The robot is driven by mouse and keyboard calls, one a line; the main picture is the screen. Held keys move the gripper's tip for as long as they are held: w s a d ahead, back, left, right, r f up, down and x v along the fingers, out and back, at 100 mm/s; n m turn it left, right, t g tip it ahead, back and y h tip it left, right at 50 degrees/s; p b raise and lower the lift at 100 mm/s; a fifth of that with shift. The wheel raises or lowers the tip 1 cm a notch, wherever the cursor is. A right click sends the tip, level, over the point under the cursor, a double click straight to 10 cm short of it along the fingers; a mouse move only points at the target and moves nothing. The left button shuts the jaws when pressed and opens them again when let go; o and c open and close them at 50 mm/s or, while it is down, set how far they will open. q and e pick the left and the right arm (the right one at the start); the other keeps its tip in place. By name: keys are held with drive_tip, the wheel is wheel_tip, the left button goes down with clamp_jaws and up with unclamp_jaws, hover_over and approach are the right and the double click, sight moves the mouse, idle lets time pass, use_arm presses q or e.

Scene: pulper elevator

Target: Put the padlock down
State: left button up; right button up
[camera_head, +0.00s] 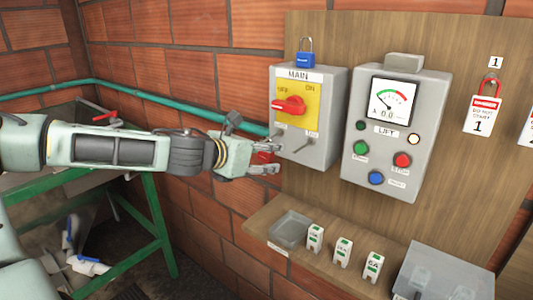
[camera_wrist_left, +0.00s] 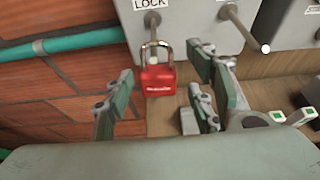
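A red padlock (camera_wrist_left: 158,80) shows in the left wrist view, upright, with its shackle at the top. The shackle overlaps the end of a metal peg (camera_wrist_left: 152,22) under the LOCK label; I cannot tell whether it hangs on it. In the head view, a little red of the padlock (camera_head: 264,155) shows behind my left gripper (camera_head: 265,169), at the lower left of the MAIN switch box (camera_head: 332,140). The left gripper's fingers (camera_wrist_left: 165,98) are spread to either side of the padlock with gaps, so it is open and not holding it. My right gripper is not in view.
A blue padlock (camera_head: 305,60) is on top of the MAIN box. The LIFT panel (camera_head: 353,180) stands to its right, and a tagged red padlock (camera_head: 490,87) hangs farther right. Below, a shelf (camera_head: 290,268) bears a shallow grey tray (camera_head: 291,243), several small blocks and a clear box (camera_head: 460,262).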

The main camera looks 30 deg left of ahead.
use_arm(q)
drive_tip(key=shift+s, duration=0.1)
drive_tip(key=shift+f+b, duration=0.35)
drive_tip(key=shift+r, duration=0.35)
drive_tip(key=shift+s+r+p, duration=0.15)
drive_tip(key=shift+s+p, duration=0.15)
drive_tip(key=v, duration=0.6)
drive_tip(key=shift+s+a+b, duration=0.2)
drive_tip(key=shift+s+b, duration=0.15)
drive_tip(key=shift+s, duration=0.05)
drive_tip(key=shift+r, duration=0.1)
drive_tip(key=shift+c, duration=0.6)
